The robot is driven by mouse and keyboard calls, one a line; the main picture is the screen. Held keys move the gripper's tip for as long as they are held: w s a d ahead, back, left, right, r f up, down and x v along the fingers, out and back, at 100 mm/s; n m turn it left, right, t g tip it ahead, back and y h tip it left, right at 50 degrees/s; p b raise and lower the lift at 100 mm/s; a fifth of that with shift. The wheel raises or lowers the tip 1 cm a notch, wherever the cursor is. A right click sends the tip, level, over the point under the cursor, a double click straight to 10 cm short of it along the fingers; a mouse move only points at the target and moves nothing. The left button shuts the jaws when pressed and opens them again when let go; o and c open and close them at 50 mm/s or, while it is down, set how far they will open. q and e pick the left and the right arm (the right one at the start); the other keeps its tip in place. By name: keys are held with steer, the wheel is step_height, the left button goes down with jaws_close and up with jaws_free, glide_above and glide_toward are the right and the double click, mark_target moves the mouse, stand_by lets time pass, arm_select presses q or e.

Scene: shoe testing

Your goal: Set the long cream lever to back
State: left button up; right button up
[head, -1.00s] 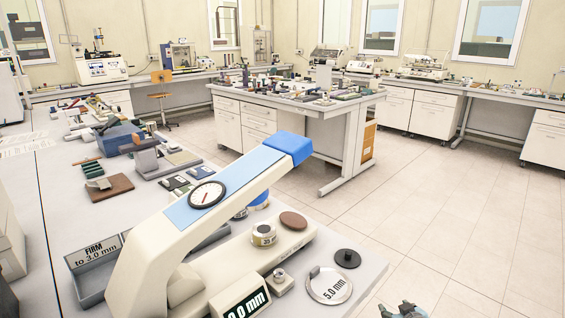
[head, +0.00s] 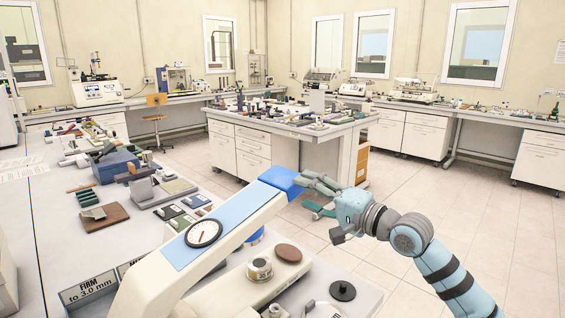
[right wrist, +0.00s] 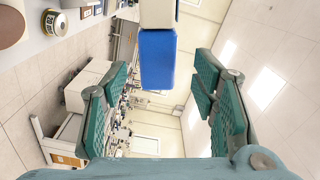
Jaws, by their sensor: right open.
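The long cream lever (head: 162,281) slants up to the right from the bench device. It has a light-blue strip, a round dial (head: 204,233) and a blue end block (head: 283,180). My right gripper (head: 314,195) is open at the blue end. In the right wrist view the blue end block (right wrist: 157,58) lies between the two spread green fingers of my right gripper (right wrist: 160,88), with space on both sides and no contact visible. My left gripper is not in view.
A tray labelled FIRM (head: 87,287) stands at the left. Open floor lies to the right; a centre bench (head: 235,130) stands beyond.

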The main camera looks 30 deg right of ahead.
mark_target(282, 183)
steer(key=x, duration=0.9)
steer(key=shift+f+b, duration=0.2)
steer(key=shift+b, duration=0.2)
steer(key=shift+c, duration=0.4)
jaws_close()
